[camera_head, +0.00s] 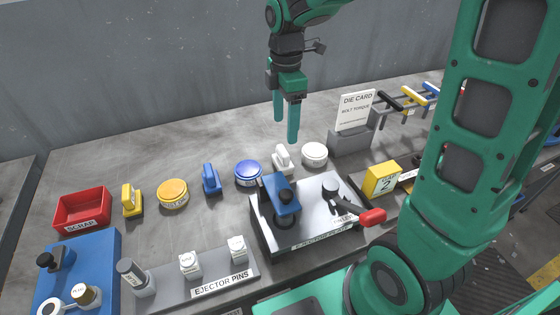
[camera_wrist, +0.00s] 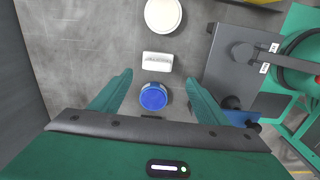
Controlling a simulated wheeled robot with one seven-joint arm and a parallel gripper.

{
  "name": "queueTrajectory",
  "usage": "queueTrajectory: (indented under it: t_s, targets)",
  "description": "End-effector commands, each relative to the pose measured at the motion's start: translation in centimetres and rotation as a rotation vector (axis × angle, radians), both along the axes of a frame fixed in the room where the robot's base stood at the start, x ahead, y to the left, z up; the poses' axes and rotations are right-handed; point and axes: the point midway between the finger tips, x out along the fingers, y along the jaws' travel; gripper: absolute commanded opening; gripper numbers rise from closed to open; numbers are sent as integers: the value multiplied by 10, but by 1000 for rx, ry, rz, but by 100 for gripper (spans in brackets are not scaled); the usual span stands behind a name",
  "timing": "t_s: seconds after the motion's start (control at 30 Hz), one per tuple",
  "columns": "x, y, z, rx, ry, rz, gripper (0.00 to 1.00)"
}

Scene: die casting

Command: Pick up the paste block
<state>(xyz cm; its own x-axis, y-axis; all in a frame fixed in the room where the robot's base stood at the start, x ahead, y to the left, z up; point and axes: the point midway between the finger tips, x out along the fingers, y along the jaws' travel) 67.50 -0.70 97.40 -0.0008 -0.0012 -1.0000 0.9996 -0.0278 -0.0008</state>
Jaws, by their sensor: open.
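I cannot read a label that names the paste block. Three small upright blocks stand beside round tins: a yellow one (camera_head: 131,201), a blue one (camera_head: 211,180) and a white one (camera_head: 282,158). The tins are yellow (camera_head: 173,193), blue (camera_head: 248,172) and white (camera_head: 315,154). My gripper (camera_head: 286,130) is open and empty, pointing down above the table near the white block. In the wrist view, the white block (camera_wrist: 157,60) lies just past the fingertips (camera_wrist: 159,76), and the blue tin (camera_wrist: 153,97) shows between the fingers. The white tin (camera_wrist: 163,15) is farther up.
A metal ejector plate fixture (camera_head: 335,233) with a red-ended lever stands at front. The ejector pins rack (camera_head: 170,291), a blue stand (camera_head: 105,255) and a red scrap bin (camera_head: 60,211) are to its left. A die card (camera_head: 355,110) stands behind right. The back-left table is clear.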

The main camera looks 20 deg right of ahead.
Motion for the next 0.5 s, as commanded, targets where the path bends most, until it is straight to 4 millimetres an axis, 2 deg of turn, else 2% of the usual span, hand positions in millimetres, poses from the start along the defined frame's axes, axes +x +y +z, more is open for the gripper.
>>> queueTrajectory:
  t_s: [0.3,0.5]
  targets:
    - [2,5,-41,1,3,32,69]
    - [2,5,-56,1,2,30,69]
